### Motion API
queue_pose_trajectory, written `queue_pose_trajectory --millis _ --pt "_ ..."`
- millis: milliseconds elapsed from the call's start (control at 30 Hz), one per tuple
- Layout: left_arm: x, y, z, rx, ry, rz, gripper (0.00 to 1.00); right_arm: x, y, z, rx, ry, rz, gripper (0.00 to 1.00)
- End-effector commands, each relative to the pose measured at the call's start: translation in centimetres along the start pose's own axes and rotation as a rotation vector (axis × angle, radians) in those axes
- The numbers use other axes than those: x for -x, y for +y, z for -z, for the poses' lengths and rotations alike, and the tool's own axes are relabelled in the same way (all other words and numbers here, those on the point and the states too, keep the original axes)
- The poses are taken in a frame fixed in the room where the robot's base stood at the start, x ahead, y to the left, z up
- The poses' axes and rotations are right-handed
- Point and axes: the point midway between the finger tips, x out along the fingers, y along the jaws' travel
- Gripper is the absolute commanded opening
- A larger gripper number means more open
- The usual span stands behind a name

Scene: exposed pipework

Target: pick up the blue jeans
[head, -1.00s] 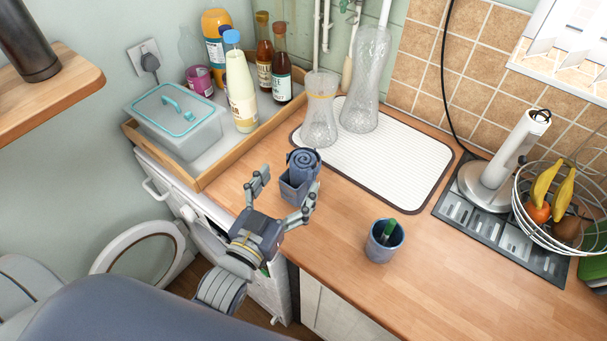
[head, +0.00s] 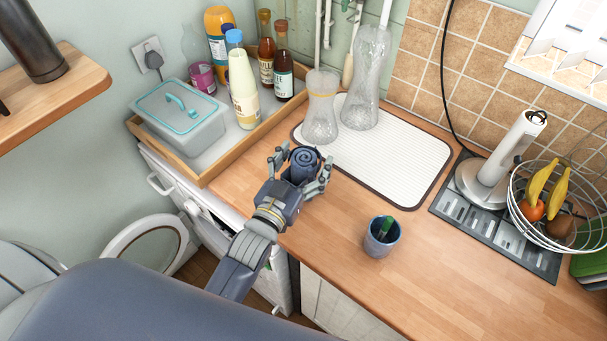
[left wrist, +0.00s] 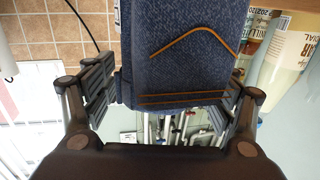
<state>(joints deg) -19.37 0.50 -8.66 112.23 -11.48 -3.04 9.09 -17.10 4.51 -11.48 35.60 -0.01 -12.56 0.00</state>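The blue jeans (head: 304,161) are a dark blue roll standing near the counter's left part, spiral end up, beside the white drying mat. My left gripper (head: 303,166) reaches in from the front left, with one finger on each side of the roll. In the left wrist view the jeans (left wrist: 185,50), with orange stitching, fill the space between the finger pads (left wrist: 172,98). The gripper looks open, its pads close to the denim; firm contact is not clear. The lower part of the roll is hidden behind the gripper in the head view. My right gripper is not in view.
The white mat (head: 401,160) holds two glass vessels (head: 321,112) behind the roll. A wooden tray (head: 203,179) with bottles and a lidded box is at left. A blue cup (head: 381,243) stands right of the gripper.

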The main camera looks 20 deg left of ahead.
Motion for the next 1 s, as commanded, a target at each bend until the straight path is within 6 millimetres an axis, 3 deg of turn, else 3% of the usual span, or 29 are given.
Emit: queue_pose_trajectory --millis 33,300,667,967,1000 --pt "0.0 0.0 0.0 0.000 0.000 0.000 0.59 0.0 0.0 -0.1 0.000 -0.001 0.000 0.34" --pt "0.0 0.0 0.0 0.000 0.000 0.000 0.00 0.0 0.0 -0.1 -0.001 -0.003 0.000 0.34" --pt "0.0 0.0 0.6 -0.001 0.005 0.000 0.00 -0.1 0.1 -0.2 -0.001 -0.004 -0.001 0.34" --pt "0.0 0.0 3.9 -0.002 0.010 -0.001 0.00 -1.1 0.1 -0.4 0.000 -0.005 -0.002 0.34" --pt "1.0 0.1 3.5 0.000 0.002 -0.001 0.00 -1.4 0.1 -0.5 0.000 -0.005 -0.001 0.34"
